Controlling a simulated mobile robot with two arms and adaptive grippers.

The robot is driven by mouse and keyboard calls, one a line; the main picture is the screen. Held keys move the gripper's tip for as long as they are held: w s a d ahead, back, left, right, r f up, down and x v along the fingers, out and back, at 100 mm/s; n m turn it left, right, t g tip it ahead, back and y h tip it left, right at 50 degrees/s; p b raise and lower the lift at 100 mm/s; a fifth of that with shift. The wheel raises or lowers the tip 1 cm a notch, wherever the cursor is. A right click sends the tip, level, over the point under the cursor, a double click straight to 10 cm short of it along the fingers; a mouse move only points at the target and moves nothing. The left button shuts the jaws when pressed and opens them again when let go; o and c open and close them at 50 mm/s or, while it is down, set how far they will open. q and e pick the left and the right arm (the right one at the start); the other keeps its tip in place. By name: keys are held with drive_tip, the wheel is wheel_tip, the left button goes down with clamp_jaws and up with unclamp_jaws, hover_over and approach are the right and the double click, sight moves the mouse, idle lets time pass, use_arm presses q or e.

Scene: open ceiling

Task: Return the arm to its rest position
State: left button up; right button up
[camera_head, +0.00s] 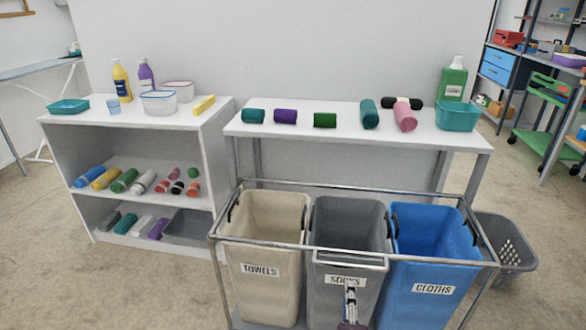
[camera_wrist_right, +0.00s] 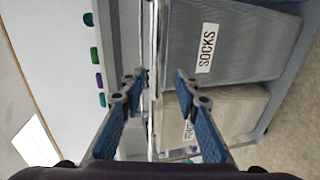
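My right gripper (camera_head: 350,290) shows at the bottom of the head view, in front of the grey bin labelled SOCKS (camera_head: 345,224). In the right wrist view my right gripper (camera_wrist_right: 157,82) has its two blue-padded fingers apart, with no object held between them. A metal rail of the cart (camera_wrist_right: 152,45) shows in the gap between the fingers; I cannot tell whether they touch it. The SOCKS bin (camera_wrist_right: 240,45) also shows there, with the beige TOWELS bin (camera_wrist_right: 240,110) nearer the fingers. My left gripper is in neither view.
The metal cart frame (camera_head: 300,247) also holds a beige TOWELS bin (camera_head: 262,285) and a blue CLOTHS bin (camera_head: 425,290). Behind stands a white table (camera_head: 290,133) with rolled cloths and a teal bin (camera_head: 458,117). A white shelf (camera_head: 140,122) stands left; a grey basket (camera_head: 508,250) stands right.

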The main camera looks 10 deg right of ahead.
drive_tip(key=s+a+f+m+g+y+p, duration=0.2)
drive_tip(key=s+f+g+p, duration=0.4)
drive_tip(key=f, duration=0.6)
drive_tip(key=s+a+f+m+g+y+p, duration=0.15)
drive_tip(key=s+f+p, duration=0.25)
drive_tip(key=s+f, duration=0.55)
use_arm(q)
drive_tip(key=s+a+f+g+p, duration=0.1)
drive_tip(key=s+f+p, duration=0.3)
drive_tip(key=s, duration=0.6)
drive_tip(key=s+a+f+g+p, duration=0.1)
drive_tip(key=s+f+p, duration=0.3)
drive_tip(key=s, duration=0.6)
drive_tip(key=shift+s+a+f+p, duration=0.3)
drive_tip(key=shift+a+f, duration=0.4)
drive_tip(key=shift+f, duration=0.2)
use_arm(e)
drive_tip(key=s+d+f+m+g, duration=0.2)
drive_tip(key=s+f+m, duration=0.1)
drive_tip(key=s, duration=0.6)
drive_tip(key=s+d+f+m+g, duration=0.2)
drive_tip(key=s+d+f+m, duration=0.1)
drive_tip(key=s, duration=0.7)
drive_tip(key=s+d+f+m+g, duration=0.2)
drive_tip(key=s+f+m, duration=0.1)
drive_tip(key=s, duration=0.7)
drive_tip(key=shift+d+f+y, duration=0.3)
drive_tip(key=shift+f+y, duration=0.05)
drive_tip(key=shift+f, duration=0.3)
